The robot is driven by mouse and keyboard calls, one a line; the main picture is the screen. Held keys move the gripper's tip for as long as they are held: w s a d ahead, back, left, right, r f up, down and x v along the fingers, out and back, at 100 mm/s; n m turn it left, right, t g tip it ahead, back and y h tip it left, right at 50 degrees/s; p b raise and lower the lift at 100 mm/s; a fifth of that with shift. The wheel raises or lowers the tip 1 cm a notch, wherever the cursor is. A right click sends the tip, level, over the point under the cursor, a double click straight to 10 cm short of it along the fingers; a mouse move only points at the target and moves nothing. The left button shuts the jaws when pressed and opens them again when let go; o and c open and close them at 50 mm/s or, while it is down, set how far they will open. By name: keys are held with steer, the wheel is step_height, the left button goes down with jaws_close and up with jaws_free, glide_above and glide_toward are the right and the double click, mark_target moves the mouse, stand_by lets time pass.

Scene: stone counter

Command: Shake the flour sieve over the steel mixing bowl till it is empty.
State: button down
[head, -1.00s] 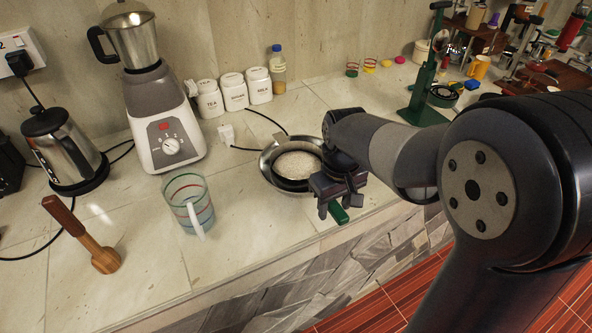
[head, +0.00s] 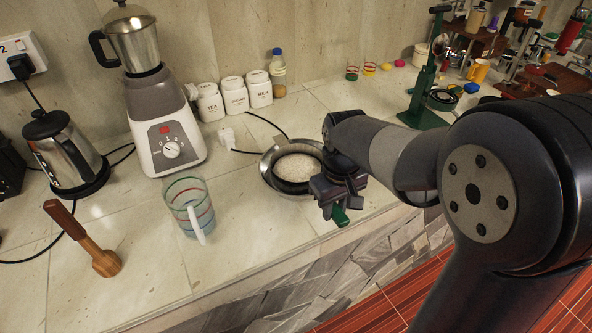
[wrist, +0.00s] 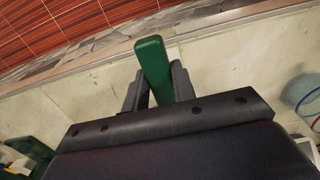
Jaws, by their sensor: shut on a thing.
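The flour sieve (head: 297,168) is a round dark-rimmed pan with pale flour in it. It is over the steel mixing bowl (head: 269,160), whose shiny rim shows mostly around the sieve's left and back. The rest of the bowl is hidden beneath the sieve. My gripper (head: 338,206) is at the right of the sieve, near the counter's front edge, shut on the green handle. In the wrist view the green handle (wrist: 153,68) stands between the two fingers of my gripper (wrist: 158,88). The sieve's pan is out of the wrist view.
A clear striped jug (head: 188,208) stands left of the bowl, with a wooden tool (head: 85,240) farther left. A blender (head: 163,130) and white canisters (head: 235,98) stand behind. A green press (head: 425,95) is at the back right. The counter in front of the bowl is clear.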

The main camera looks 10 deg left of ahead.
steer(key=shift+r+p, duration=1.75)
steer(key=shift+r, duration=0.4)
